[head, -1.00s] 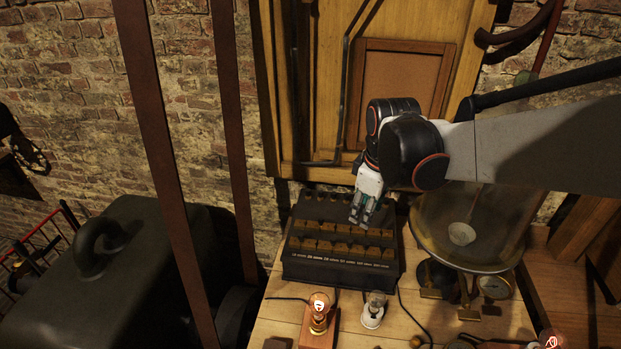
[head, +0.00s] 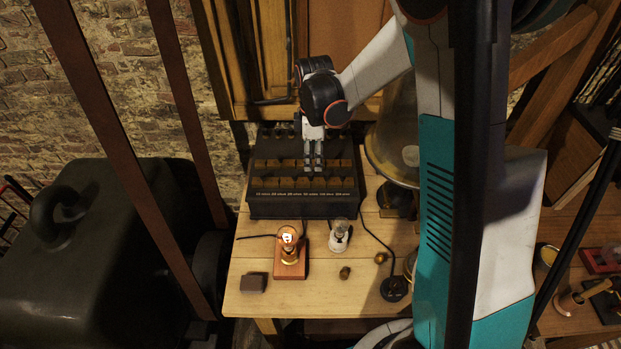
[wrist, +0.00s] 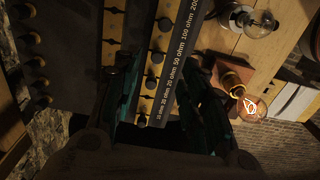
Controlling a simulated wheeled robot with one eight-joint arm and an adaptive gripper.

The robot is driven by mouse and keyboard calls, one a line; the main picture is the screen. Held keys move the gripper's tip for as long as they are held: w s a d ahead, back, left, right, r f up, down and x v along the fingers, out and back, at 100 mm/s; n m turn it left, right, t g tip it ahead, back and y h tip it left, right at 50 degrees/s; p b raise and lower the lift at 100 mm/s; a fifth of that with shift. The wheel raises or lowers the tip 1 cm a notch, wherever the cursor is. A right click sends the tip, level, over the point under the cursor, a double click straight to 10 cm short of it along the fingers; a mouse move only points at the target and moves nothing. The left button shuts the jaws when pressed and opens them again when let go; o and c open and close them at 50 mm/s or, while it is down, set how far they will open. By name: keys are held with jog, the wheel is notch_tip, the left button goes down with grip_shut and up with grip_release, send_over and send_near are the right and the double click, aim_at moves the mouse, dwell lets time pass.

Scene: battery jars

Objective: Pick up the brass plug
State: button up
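A dark resistance box (head: 300,209) with rows of brass blocks and ohm labels stands at the back of the table. My gripper (head: 313,167) points down over the middle of its top. In the wrist view my gripper (wrist: 168,75) has its two fingers apart, over the labelled edge of the box (wrist: 172,62). Small dark knobs stand among the brass blocks, one (wrist: 124,58) close to the left finger. I cannot tell which piece is the brass plug. Nothing shows held between the fingers. Fingertip contact with the box is unclear.
A lit bulb on a wooden base (head: 290,262), a second bulb holder (head: 339,236), a dark block (head: 254,282) and two small brass-coloured pieces (head: 345,272) (head: 381,258) stand in front of the box. A glass-domed instrument (head: 392,140) is close on the right.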

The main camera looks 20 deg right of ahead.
aim_at(311, 174)
notch_tip(311, 174, down, 3)
jog(key=shift+w+a+f+b, duration=0.15)
jog(key=shift+f+b, duration=0.3)
jog(key=shift+f, duration=0.9)
jog(key=shift+w+a+f+b, duration=0.1)
jog(key=shift+f+b, duration=0.35)
jog(key=shift+f, duration=0.85)
jog(key=shift+c, duration=0.3)
grip_shut()
